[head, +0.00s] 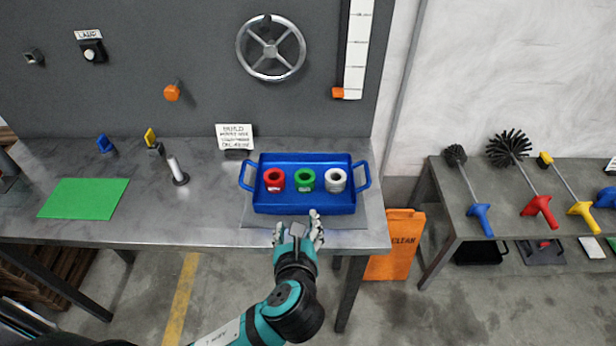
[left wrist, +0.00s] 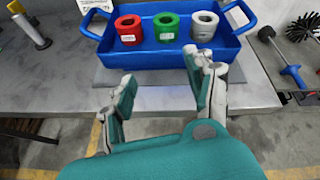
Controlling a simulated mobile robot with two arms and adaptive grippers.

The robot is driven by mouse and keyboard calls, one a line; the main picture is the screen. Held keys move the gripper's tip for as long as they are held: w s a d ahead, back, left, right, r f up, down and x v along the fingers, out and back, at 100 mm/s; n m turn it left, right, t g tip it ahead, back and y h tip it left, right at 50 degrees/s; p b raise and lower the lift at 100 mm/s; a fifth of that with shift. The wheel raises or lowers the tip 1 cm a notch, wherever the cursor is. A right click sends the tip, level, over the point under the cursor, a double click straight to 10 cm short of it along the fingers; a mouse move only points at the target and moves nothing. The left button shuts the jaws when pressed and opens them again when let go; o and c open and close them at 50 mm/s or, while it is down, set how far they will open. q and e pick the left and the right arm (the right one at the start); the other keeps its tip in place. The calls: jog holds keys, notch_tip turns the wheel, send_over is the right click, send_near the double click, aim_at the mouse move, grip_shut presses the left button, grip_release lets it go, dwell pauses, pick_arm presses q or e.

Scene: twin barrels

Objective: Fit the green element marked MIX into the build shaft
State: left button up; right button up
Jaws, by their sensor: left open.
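The green element (head: 305,180) stands in the blue tray (head: 300,206), between a red element (head: 274,180) and a white element (head: 336,179). Each is a short ring with a dark hole and a small label; the lettering is too small to read. The green element also shows in the left wrist view (left wrist: 166,28). My left gripper (head: 298,222) is open and empty in front of the tray; its fingers also show in the left wrist view (left wrist: 161,88). A metal post on a round base (head: 177,171), possibly the build shaft, stands left of the tray. My right gripper is not visible.
A white BUILD sign (head: 234,137) stands behind the tray. A green mat (head: 84,198) lies at the left. A handwheel (head: 270,47) is on the back panel. Brushes lie on a separate table (head: 465,200) at the right. The table between mat and tray is mostly clear.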

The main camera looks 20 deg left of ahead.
pick_arm(q)
notch_tip(320, 180, up, 2)
jog(key=d+m+t, duration=0.1)
jog(key=m, duration=0.2)
send_near(305, 174)
jog(key=x, duration=0.3)
jog(key=shift+w+f+p, duration=0.1)
jog(key=shift+f+p, duration=0.2)
jog(key=shift+p, duration=0.05)
jog(key=shift+p+x, duration=0.35)
jog(key=shift+x, duration=2.35)
jog(key=shift+r, duration=0.2)
grip_shut()
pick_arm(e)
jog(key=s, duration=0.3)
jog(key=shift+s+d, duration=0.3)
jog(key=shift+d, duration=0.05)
